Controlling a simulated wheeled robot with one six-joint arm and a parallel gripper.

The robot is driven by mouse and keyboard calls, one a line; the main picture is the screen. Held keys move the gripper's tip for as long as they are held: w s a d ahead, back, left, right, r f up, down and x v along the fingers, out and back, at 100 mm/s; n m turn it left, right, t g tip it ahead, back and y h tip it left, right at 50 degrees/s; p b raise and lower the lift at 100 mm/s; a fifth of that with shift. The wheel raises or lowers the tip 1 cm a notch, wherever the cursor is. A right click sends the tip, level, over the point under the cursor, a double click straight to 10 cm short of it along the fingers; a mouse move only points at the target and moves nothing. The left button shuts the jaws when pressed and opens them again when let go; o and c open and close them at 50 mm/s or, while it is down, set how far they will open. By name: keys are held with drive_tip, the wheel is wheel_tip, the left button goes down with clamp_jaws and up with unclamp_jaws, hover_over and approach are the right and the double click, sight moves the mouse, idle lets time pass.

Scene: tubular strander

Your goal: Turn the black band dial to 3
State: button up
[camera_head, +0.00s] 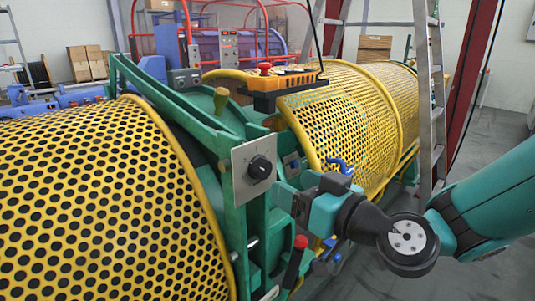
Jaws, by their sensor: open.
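The black band dial (260,167) is a round black knob on a grey plate (241,180), fixed to a green machine post. A small pale mark shows on the knob, but the scale figures are too small to read. My gripper (281,192) is open, just right of and a little below the dial. It appears apart from the dial, with nothing seen between its fingers. The fingers are small in the picture and partly hard to make out against the green frame.
Perforated yellow guards stand left (90,190) and right (350,115) of the post. A yellow control box (280,82) with a red button is above the dial. A ladder (430,90) stands behind my arm.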

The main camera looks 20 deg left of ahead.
sight(265, 170)
drive_tip(key=p+x, duration=0.3)
drive_tip(key=x, duration=0.3)
drive_tip(key=shift+a+r, duration=0.15)
drive_tip(key=shift+w+a, duration=0.3)
drive_tip(key=shift+a, duration=0.2)
drive_tip(key=c, duration=0.9)
